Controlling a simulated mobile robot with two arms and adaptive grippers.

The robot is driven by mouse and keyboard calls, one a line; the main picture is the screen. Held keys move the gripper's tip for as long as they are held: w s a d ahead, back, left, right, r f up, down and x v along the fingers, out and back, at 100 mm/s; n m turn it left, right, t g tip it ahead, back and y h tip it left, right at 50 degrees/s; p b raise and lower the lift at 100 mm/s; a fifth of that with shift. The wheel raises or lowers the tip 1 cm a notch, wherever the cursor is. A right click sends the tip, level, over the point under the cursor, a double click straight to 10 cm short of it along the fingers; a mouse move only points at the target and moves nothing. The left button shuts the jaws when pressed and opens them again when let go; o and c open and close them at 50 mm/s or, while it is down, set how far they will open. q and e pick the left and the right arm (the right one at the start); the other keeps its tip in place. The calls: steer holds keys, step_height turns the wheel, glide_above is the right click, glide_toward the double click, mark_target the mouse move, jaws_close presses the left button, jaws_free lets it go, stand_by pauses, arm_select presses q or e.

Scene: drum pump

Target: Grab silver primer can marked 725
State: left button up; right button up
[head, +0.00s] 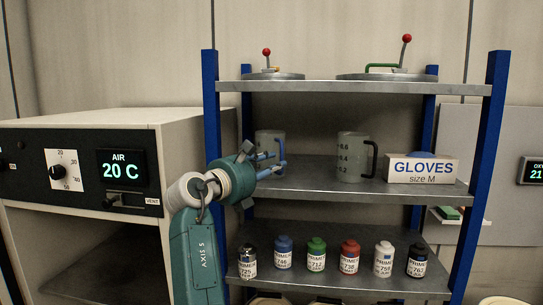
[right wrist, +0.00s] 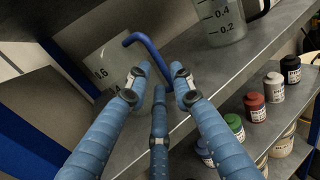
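The silver primer can marked 725 (head: 247,263) stands upright at the left end of the lower shelf in the head view, its dark cap up and white label facing me. I cannot make it out in the right wrist view. My right gripper (head: 279,163) is above it, at the middle shelf. My left gripper is not in view.
Blue (head: 283,252), green (head: 316,254), red (head: 349,256), white (head: 383,259) and black (head: 416,261) cans continue the row rightward. A second jug (head: 351,157) and a gloves box (head: 421,169) stand on the middle shelf (head: 310,185). A blue post (head: 210,100) and an oven (head: 170,127) are at left.

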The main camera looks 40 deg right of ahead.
mark_target(281, 171)
steer(key=p+x, duration=0.2)
steer(key=x, duration=0.1)
steer(key=shift+d+r, duration=0.3)
steer(key=shift+r, duration=0.1)
steer(key=shift+w+d+f, duration=0.15)
steer(key=shift+d+f, duration=0.05)
steer(key=shift+d, duration=0.25)
steer(key=shift+a, duration=0.25)
jaws_close()
steer(key=shift+r, duration=0.1)
steer(key=shift+d, duration=0.15)
